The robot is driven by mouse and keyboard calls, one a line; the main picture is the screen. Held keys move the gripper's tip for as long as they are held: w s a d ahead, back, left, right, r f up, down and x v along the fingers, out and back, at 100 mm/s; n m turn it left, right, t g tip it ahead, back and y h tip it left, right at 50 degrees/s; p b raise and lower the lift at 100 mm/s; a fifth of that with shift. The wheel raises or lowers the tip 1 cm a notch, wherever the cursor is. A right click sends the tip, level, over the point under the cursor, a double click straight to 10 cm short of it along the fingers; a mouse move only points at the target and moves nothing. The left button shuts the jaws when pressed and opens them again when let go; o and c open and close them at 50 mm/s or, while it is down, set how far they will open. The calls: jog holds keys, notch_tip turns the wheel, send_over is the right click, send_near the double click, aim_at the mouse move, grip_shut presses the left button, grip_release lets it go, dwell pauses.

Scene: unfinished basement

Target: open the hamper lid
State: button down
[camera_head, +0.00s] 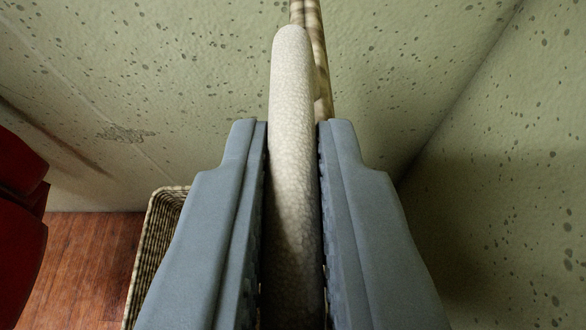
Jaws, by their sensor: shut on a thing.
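My gripper (293,135) is in the middle of the camera view, its two grey fingers shut on a pale cream, rough-textured piece. This piece looks like part of the hamper lid (291,75), seen nearly edge-on and sticking up past the fingertips. A brown-and-cream woven strip, apparently the lid's woven edge, shows just behind it at the top. The woven hamper (150,245) is below and to the left, with a corner of its rim showing. My fingers hide most of the hamper, so I cannot tell how wide the lid stands open.
A speckled pale green wall (150,80) is behind, and another wall (510,210) is close on the right, meeting it in a corner. Reddish wood floor (80,265) shows at lower left. A dark red object (18,225) stands at the left edge.

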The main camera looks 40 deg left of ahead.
jog(key=c, duration=1.5)
grip_release()
jog(key=shift+d+f, duration=0.1)
jog(key=shift+f, duration=0.1)
jog(key=shift+o, duration=0.2)
jog(key=shift+r, duration=0.1)
jog(key=shift+s+d+r, duration=0.1)
jog(key=shift+s, duration=0.05)
jog(key=v, duration=1.7)
